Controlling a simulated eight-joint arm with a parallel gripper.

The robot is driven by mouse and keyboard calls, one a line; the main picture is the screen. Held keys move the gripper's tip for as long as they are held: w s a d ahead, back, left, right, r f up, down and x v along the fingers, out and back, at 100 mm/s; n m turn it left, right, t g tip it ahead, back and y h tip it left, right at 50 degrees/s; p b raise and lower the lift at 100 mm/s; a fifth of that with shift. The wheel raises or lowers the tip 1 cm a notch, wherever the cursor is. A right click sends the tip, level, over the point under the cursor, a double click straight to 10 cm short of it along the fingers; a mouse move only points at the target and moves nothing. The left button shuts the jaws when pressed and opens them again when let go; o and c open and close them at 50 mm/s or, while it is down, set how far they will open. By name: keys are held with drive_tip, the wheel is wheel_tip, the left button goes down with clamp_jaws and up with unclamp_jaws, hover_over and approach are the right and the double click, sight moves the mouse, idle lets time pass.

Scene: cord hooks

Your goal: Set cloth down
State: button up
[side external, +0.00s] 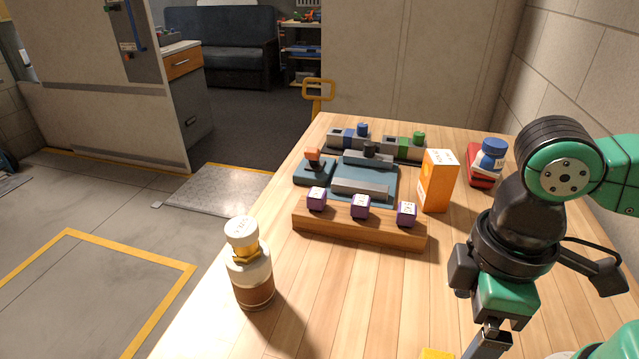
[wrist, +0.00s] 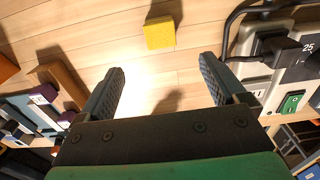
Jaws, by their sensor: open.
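A small yellow square piece (wrist: 160,33), which looks like a folded cloth or a sponge, lies on the wooden table just beyond my fingertips in the wrist view. Only a sliver of yellow (side external: 437,354) shows at the bottom edge of the side view. My gripper (wrist: 163,78) is open, with nothing between its fingers, and the yellow piece is apart from both. In the side view my gripper (side external: 487,343) points down at the lower right, its tips near or past the picture's edge. No other cloth is clearly seen.
A wooden block with purple cubes (side external: 360,207), an orange box (side external: 437,181) and a white-and-brown bottle (side external: 252,275) stand on the table (side external: 340,300). In the wrist view, a grey socket unit (wrist: 262,62) with a black cable lies right.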

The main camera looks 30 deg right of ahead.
drive_tip(key=w+d+r+m+t, duration=0.1)
drive_tip(key=w+d+m+t, duration=0.6)
drive_tip(key=w, duration=0.5)
drive_tip(key=d+m, duration=0.2)
drive_tip(key=d, duration=0.1)
drive_tip(key=shift+w+d, duration=0.15)
drive_tip(key=shift+d, duration=0.2)
